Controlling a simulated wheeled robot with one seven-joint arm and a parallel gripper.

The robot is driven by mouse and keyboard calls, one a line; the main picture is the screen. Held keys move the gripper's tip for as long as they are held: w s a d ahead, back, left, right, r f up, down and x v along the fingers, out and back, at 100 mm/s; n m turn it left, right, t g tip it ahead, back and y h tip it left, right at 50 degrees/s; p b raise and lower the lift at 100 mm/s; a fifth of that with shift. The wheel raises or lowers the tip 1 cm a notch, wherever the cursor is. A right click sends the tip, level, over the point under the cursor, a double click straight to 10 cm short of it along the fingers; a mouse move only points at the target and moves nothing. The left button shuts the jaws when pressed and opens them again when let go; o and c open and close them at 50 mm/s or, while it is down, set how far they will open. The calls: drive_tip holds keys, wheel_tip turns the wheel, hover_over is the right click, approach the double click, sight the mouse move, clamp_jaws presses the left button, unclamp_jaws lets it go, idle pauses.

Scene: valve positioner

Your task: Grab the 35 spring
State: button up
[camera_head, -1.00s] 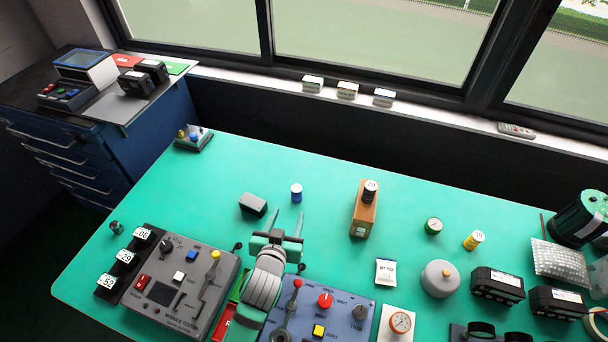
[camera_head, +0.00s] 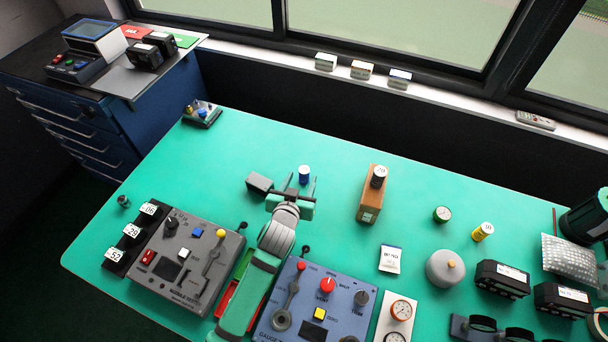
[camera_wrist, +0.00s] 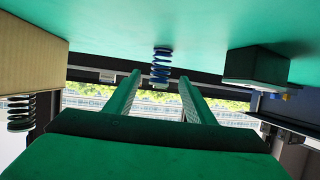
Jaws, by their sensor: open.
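A short blue spring (camera_head: 304,174) with a white top stands upright on the green table, and I cannot read its number. My gripper (camera_head: 303,184) is open, with its fingertips close to the near side of this spring. In the wrist view, the blue spring (camera_wrist: 161,66) shows in line with the gap between my two fingers (camera_wrist: 160,76), slightly beyond the tips. A dark spring marked 70 (camera_head: 379,176) sits on a wooden block. Green (camera_head: 441,214) and yellow (camera_head: 483,231) springs stand farther right.
A small dark grey block (camera_head: 259,183) lies just left of my fingers. The wooden block (camera_head: 370,203) stands to the right. A grey module tester (camera_head: 187,262) and a blue panel (camera_head: 315,308) lie in front, with a grey weight (camera_head: 445,268) farther right. Table behind the spring is clear.

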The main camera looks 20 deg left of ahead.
sight(303, 175)
drive_tip(key=shift+x, duration=2.4)
drive_tip(key=shift+w+r, duration=0.1)
drive_tip(key=shift+r, duration=0.05)
drive_tip(key=shift+c, duration=0.3)
drive_tip(key=c, duration=1.1)
drive_tip(key=shift+r, duration=0.1)
